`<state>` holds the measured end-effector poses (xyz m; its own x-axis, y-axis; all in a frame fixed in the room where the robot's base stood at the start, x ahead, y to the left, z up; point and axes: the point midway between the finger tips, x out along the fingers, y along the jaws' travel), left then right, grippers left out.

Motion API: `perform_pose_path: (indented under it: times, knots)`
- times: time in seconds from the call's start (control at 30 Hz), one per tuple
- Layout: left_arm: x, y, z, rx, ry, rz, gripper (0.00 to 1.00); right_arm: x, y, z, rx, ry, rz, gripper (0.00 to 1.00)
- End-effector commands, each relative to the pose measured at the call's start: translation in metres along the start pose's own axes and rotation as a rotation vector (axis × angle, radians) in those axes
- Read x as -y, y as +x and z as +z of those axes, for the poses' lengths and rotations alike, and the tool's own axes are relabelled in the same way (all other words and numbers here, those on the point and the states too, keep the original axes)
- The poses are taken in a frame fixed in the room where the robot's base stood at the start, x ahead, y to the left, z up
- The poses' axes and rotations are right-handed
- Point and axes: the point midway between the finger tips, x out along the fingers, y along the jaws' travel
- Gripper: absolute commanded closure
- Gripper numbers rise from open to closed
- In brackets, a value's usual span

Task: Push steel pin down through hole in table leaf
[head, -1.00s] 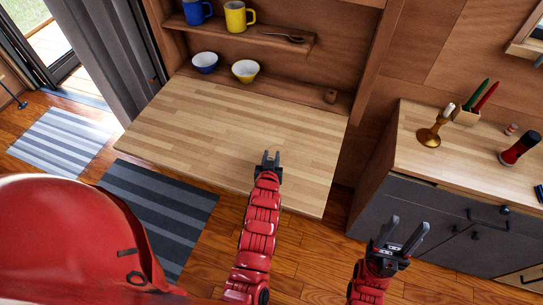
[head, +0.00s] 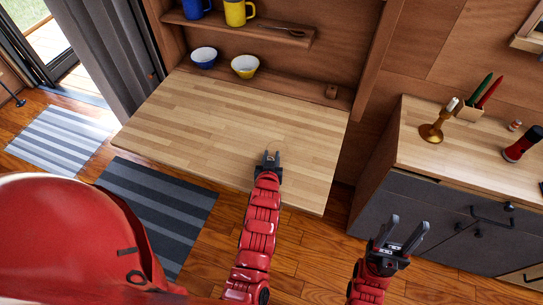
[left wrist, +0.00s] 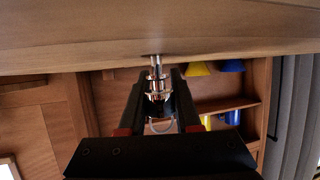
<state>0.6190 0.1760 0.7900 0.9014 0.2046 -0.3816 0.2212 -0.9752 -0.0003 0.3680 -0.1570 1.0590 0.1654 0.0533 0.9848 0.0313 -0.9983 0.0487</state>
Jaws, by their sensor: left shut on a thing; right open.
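The light wooden table leaf (head: 200,120) is folded out flat; it also fills the top of the left wrist view (left wrist: 90,35), which is upside down. My left gripper (head: 270,158) is over the leaf near its front right edge. It is shut on the shiny steel pin (left wrist: 157,82), which has a collar and a wire ring. The pin stands roughly upright with its thin end at the leaf's surface. A small dark spot shows there; I cannot tell how deep the tip sits. My right gripper (head: 402,232) is open and empty, right of the leaf.
Blue (head: 203,57) and yellow (head: 245,66) bowls stand behind the leaf, below a shelf (head: 240,30) with mugs. A grey cabinet (head: 430,215) with a candlestick (head: 436,130) is at the right. The leaf around my left gripper is clear.

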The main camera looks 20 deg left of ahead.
Motion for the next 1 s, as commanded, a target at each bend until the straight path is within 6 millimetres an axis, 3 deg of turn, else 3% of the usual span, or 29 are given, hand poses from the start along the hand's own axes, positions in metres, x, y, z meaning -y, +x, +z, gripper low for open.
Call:
perform_pose_path:
  times: [0.5,0.53,0.7,1.0]
  knots:
    - [0.000,0.005,0.013,0.000,0.000,0.000,1.00,0.001,-0.012,0.002,0.000,0.000,0.000,0.50]
    - [0.000,0.005,0.012,0.000,0.000,0.000,0.63,0.001,-0.011,0.002,0.000,0.000,0.000,0.50]
    - [0.000,0.005,0.013,0.002,0.000,0.000,0.33,0.001,-0.011,0.002,0.000,0.000,0.000,0.50]
    - [0.000,0.005,0.014,0.005,0.000,0.000,0.33,0.001,-0.011,0.002,0.000,0.000,0.000,0.50]
